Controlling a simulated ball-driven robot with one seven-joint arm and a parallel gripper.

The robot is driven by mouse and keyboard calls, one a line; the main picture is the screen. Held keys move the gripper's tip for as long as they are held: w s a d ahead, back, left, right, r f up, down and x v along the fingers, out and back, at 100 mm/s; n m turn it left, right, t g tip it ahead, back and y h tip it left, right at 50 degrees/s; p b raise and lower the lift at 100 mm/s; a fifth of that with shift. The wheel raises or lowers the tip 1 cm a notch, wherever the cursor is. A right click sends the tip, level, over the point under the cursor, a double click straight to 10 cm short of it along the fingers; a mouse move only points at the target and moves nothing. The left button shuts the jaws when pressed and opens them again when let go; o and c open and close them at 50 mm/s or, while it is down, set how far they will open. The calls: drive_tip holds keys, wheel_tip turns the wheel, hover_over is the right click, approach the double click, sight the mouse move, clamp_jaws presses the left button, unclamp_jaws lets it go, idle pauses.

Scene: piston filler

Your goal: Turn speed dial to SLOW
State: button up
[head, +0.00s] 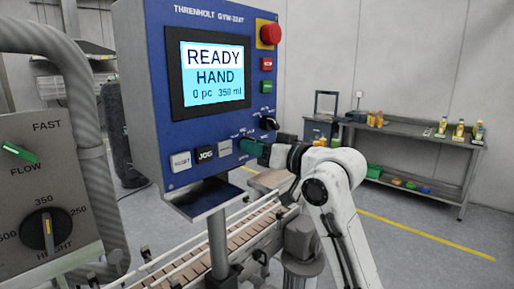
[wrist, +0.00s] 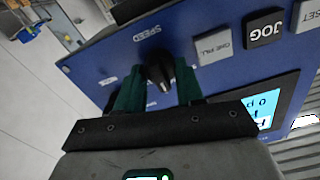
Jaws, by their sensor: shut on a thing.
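The speed dial (wrist: 157,68) is a black knob under the label SPEED on the blue control panel (head: 205,128). In the wrist view it sits between the green fingers of my gripper (wrist: 160,84), which is shut on it. The knob's pointer end, with a light mark, points down toward the gripper's palm. The setting labels around the dial are mostly hidden or too small to read. In the head view my gripper (head: 252,148) is at the panel's lower right edge and its fingers hide the dial.
The panel screen (head: 212,74) reads READY, HAND, 0 pc, 350 ml. A black selector knob (head: 268,123) sits just above my gripper, and the JOG button (head: 205,154) is to its left. A conveyor (head: 220,240) runs below. A red stop button (head: 270,34) is at top right.

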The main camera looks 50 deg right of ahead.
drive_tip(key=shift+f+n+b, duration=0.1)
drive_tip(key=shift+n+b, duration=3.45)
drive_tip(key=shift+n, duration=0.85)
drive_tip(key=o, duration=1)
drive_tip(key=shift+o, duration=0.2)
drive_tip(key=s+b, duration=0.1)
drive_tip(key=s, duration=1)
drive_tip(key=shift+d+b, duration=0.2)
drive_tip(key=shift+b, duration=0.2)
